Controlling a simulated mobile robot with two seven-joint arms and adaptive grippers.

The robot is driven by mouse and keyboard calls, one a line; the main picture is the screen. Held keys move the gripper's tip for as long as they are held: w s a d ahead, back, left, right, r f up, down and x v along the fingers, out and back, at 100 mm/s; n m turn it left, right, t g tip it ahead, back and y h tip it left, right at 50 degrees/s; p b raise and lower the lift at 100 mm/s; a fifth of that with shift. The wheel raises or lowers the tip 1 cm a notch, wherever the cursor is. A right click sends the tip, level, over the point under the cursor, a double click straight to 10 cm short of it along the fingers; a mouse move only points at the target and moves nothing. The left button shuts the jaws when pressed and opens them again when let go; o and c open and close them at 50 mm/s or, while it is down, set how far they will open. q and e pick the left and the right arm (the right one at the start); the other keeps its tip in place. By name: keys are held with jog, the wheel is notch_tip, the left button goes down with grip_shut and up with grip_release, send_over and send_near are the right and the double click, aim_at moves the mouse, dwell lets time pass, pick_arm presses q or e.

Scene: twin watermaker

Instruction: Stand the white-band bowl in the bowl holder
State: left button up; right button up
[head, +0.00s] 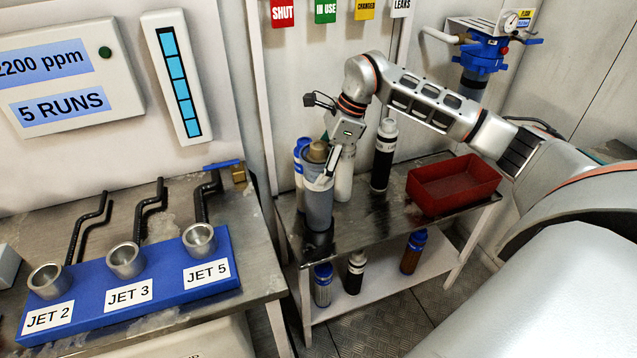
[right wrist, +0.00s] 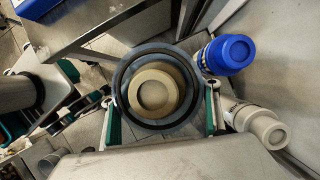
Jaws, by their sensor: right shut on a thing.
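The white-band bowl (head: 319,207) is a grey cylinder with a white band near its top and a tan cartridge (head: 317,150) showing in its mouth. My right gripper (head: 323,172) is shut on its upper part and holds it upright near the table's front left edge. In the right wrist view the bowl's dark rim (right wrist: 120,92) surrounds the tan cartridge, with a fingertip on either side. I cannot tell whether its base touches the tabletop.
A blue-capped bottle (right wrist: 230,54) and a white bottle (right wrist: 258,122) stand close behind the bowl. A black bottle (head: 383,158) and red tray (head: 453,185) are farther right. Several bottles are on the lower shelf. The blue jet rack (head: 75,313) is left.

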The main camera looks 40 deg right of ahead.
pick_arm(q)
jog(key=shift+s+f, duration=0.15)
pick_arm(e)
notch_tip(320, 180, down, 4)
jog(key=shift+f, duration=0.1)
pick_arm(q)
jog(key=shift+s+f, duration=0.15)
jog(key=shift+s, duration=0.05)
pick_arm(e)
jog(key=shift+f, duration=0.15)
jog(key=o, duration=1.9)
jog(key=shift+o, duration=0.2)
